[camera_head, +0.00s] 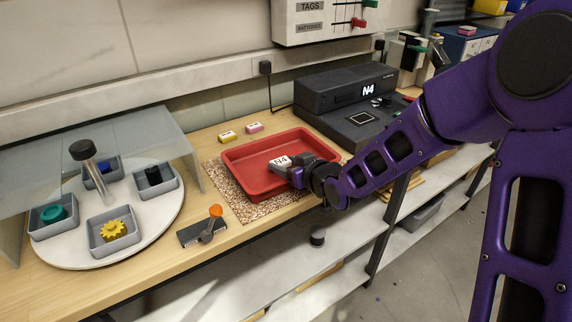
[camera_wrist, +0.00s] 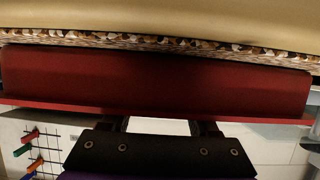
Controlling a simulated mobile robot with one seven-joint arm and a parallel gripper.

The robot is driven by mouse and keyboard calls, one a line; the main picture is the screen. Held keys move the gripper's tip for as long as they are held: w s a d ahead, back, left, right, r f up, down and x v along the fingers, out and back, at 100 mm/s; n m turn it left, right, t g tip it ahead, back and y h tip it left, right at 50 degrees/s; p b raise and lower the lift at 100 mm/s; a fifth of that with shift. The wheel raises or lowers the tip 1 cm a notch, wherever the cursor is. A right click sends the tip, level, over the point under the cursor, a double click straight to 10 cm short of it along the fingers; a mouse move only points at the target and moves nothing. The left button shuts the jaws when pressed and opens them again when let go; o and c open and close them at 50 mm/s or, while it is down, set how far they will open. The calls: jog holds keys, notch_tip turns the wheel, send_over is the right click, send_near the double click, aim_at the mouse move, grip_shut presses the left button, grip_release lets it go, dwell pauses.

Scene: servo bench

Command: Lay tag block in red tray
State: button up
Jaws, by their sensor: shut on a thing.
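The red tray (camera_head: 253,172) lies on a speckled mat on the bench. The tag block (camera_head: 281,161) is a white block marked N4, seen in the head view over the tray. My gripper (camera_head: 294,170) is shut on the tag block, reaching in from the right over the tray's near side. I cannot tell whether the block touches the tray floor. In the wrist view the red tray (camera_wrist: 150,78) spans the picture, and the white tag block (camera_wrist: 158,126) shows between the fingers.
A dark machine showing N4 (camera_head: 345,90) stands behind the tray. Yellow (camera_head: 227,136) and pink (camera_head: 254,127) blocks lie behind its left side. A turntable (camera_head: 160,215) with several grey bins is at left. A lever device (camera_head: 203,230) sits near the front edge.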

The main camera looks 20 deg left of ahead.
jog(key=shift+s+d+f+b, duration=0.1)
jog(key=shift+s+f+b, duration=0.05)
jog(key=shift+f+b, duration=0.5)
jog(key=o, duration=1.4)
jog(key=shift+f, duration=0.2)
jog(key=shift+o, duration=0.2)
jog(key=shift+r+p, duration=0.5)
jog(key=shift+p, duration=0.2)
jog(key=shift+d+r, duration=0.2)
jog(key=shift+r, duration=0.1)
jog(key=p+v, duration=0.2)
jog(key=v, duration=0.9)
jog(key=shift+r+p, duration=0.3)
jog(key=shift+p, duration=0.05)
jog(key=shift+s, duration=0.15)
